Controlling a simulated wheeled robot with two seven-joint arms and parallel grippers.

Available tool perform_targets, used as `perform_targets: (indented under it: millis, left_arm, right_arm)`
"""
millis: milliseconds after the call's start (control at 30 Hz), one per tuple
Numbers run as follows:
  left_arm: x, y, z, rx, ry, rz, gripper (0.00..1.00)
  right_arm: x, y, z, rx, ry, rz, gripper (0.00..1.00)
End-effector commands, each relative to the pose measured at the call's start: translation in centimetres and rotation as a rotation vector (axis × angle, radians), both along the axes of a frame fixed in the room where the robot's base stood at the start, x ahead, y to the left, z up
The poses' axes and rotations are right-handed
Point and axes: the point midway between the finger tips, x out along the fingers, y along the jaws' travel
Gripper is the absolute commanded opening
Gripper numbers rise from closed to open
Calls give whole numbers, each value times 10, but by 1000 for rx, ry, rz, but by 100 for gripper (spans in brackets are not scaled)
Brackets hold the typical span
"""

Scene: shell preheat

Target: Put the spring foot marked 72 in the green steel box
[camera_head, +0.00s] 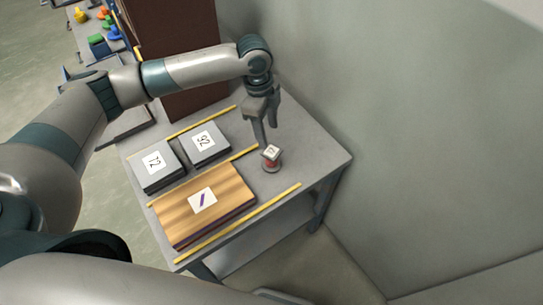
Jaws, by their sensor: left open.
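A small object with a white label on top and a red lower part (271,154) stands on the grey table; it looks like the spring foot, but its number is too small to read surely. My left gripper (267,136) is open, with its fingers pointing down just above and behind this object. I cannot tell whether the fingers touch it. No box that is clearly the green steel box shows. My right gripper is not in view.
Two grey boxes carry number labels, one like 72 (152,183) and one like 92 (220,155). A wooden-topped box (232,190) has a purple slash. Yellow strips (240,226) cross the table (320,152). A tall brown box (180,28) stands behind. A wall (430,120) is at right.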

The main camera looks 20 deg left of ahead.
Motion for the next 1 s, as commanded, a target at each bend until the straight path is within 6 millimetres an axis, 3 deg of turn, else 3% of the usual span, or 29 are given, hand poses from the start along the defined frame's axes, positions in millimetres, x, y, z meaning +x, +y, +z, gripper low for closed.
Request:
perform_targets:
  millis: [400, 1000]
  left_arm:
    - [-1, -9, -67, 0, 2, 1, 52]
    - [-1, -10, -81, 0, 0, 0, 52]
  right_arm:
    - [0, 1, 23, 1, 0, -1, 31]
    - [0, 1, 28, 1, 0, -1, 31]
